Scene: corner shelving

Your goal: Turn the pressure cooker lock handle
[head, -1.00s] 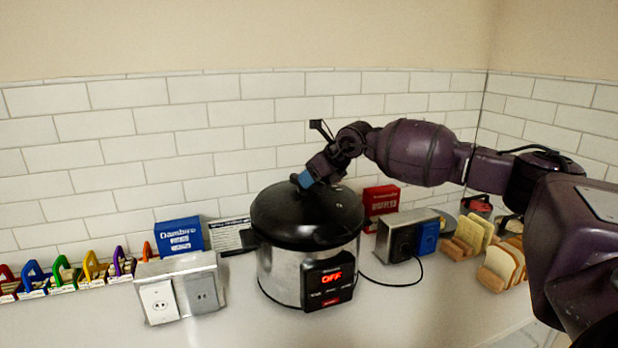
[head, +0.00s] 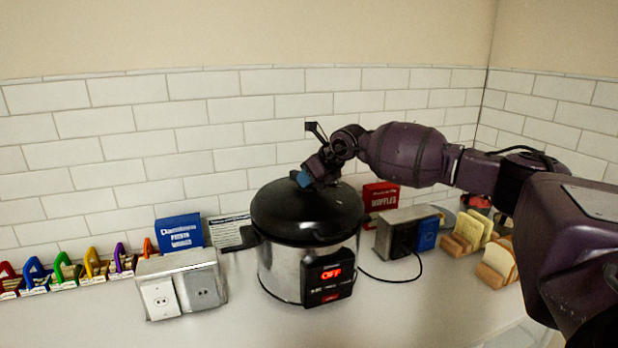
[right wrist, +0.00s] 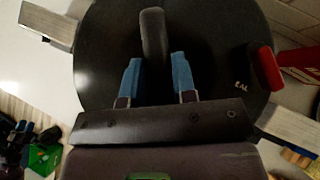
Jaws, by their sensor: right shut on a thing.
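The pressure cooker (head: 279,271) stands upright on the counter, with a silver body, a black round lid (head: 290,212) and a front panel (head: 330,277) reading OFF in red. My right gripper (head: 303,180) is over the top of the lid. In the right wrist view its blue fingers (right wrist: 156,88) are on either side of a dark grey bar handle (right wrist: 153,35) on the lid (right wrist: 105,45), shut on it. The finger contact is partly hidden. A black side handle (head: 238,241) sticks out left of the cooker. My left gripper is not in view.
A two-plate outlet box (head: 180,285) and blue box (head: 180,233) stand left of the cooker. A red waffles box (head: 381,197), a metal box (head: 400,235) and bread slices (head: 497,262) stand to its right. A cord runs on the counter. The front counter is clear.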

